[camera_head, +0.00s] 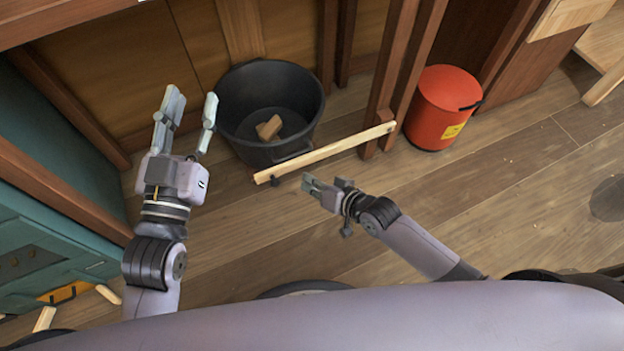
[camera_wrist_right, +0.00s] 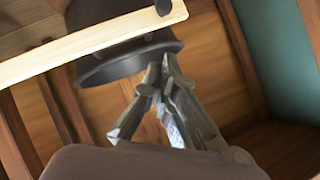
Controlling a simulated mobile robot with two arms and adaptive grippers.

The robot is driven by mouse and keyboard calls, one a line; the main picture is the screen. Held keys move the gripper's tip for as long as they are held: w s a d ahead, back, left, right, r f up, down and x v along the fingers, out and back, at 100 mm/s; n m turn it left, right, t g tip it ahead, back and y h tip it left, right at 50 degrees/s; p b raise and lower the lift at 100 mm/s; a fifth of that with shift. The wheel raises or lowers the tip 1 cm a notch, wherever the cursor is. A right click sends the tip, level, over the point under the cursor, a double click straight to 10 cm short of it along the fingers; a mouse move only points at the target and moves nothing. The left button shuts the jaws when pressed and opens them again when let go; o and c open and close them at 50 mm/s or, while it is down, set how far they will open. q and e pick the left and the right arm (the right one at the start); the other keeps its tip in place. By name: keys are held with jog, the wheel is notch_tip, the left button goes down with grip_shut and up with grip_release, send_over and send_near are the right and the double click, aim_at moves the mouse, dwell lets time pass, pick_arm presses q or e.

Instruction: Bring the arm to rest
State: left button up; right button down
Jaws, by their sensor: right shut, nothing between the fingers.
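My left gripper (camera_head: 188,120) is open and empty, its fingers spread and pointing up in the head view, just left of the black bucket. My right gripper (camera_head: 308,184) is near the middle of the head view, below a pale wooden bar. In the right wrist view its fingers (camera_wrist_right: 160,75) meet at the tips with nothing between them. My right arm reaches in from the lower right.
A black bucket (camera_head: 227,119) with a wooden block (camera_head: 269,127) inside stands at the back. The pale bar (camera_head: 330,151) runs in front of it. A red bin (camera_head: 437,105) stands right of wooden posts. A teal cabinet (camera_head: 50,250) is at left. Floor (camera_head: 520,180) at right is mostly clear.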

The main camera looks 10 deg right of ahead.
pick_arm(q)
jog(key=shift+f, duration=0.4)
